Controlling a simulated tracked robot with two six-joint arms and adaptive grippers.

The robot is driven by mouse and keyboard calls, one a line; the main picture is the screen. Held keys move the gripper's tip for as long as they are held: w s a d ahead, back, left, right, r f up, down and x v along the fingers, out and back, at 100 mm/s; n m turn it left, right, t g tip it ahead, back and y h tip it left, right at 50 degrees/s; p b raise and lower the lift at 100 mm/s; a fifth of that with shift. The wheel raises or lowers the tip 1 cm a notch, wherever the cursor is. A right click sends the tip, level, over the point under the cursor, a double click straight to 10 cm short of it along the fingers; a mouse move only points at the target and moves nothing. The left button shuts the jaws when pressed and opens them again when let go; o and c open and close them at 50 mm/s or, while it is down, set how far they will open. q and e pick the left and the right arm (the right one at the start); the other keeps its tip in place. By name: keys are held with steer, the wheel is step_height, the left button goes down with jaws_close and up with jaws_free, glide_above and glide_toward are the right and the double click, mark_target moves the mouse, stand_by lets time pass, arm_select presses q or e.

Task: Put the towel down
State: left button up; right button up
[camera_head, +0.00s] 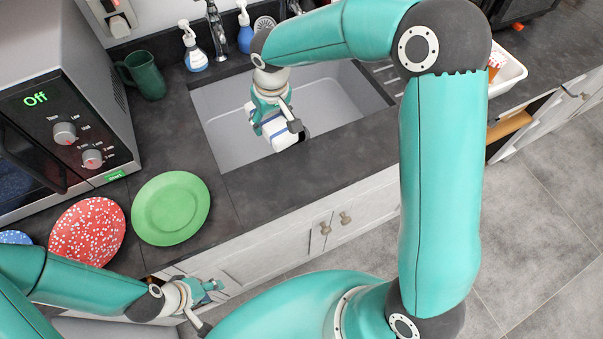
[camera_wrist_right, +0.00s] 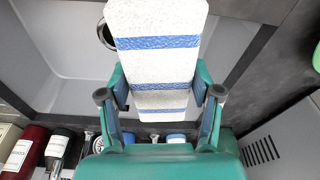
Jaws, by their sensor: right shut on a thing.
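The towel (camera_wrist_right: 155,65) is white with blue stripes and hangs between the fingers of my right gripper (camera_wrist_right: 160,98) in the right wrist view. In the head view the towel (camera_head: 284,139) shows only in part, as a small white and blue patch at my right gripper (camera_head: 280,118), over the front part of the sink (camera_head: 225,125). The gripper and arm hide the rest of it. My left gripper (camera_head: 208,303) is low in front of the counter, below the green plate, with its fingers apart and nothing seen between them.
A green plate (camera_head: 171,208), a red speckled plate (camera_head: 87,232) and a microwave (camera_head: 60,100) are on the left counter. A green mug (camera_head: 143,75) and soap bottles (camera_head: 193,48) stand behind. The dark counter strip (camera_head: 330,160) before the sink is clear. A white tray (camera_head: 507,75) sits right.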

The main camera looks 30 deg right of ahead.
steer(key=s+r+n+b, duration=0.1)
steer(key=r+n, duration=0.1)
steer(key=s+r+n+b, duration=0.1)
steer(key=r+n+b, duration=0.1)
steer(key=s+r+n+y+b, duration=0.1)
steer(key=r+n+b, duration=0.1)
steer(key=r+n, duration=0.1)
steer(key=shift+s+d, duration=0.35)
steer(key=s+r+n+g+b, duration=0.2)
steer(key=s+r+n+b, duration=0.2)
steer(key=s+r+n, duration=0.45)
steer(key=b, duration=0.2)
glide_toward(297, 178)
steer(key=shift+n+y, duration=0.3)
steer(key=shift+n, duration=0.05)
steer(key=f, duration=0.6)
steer(key=shift+a+f, duration=0.25)
steer(key=shift+f, duration=0.15)
steer(key=shift+f, duration=0.1)
steer(key=o, duration=1)
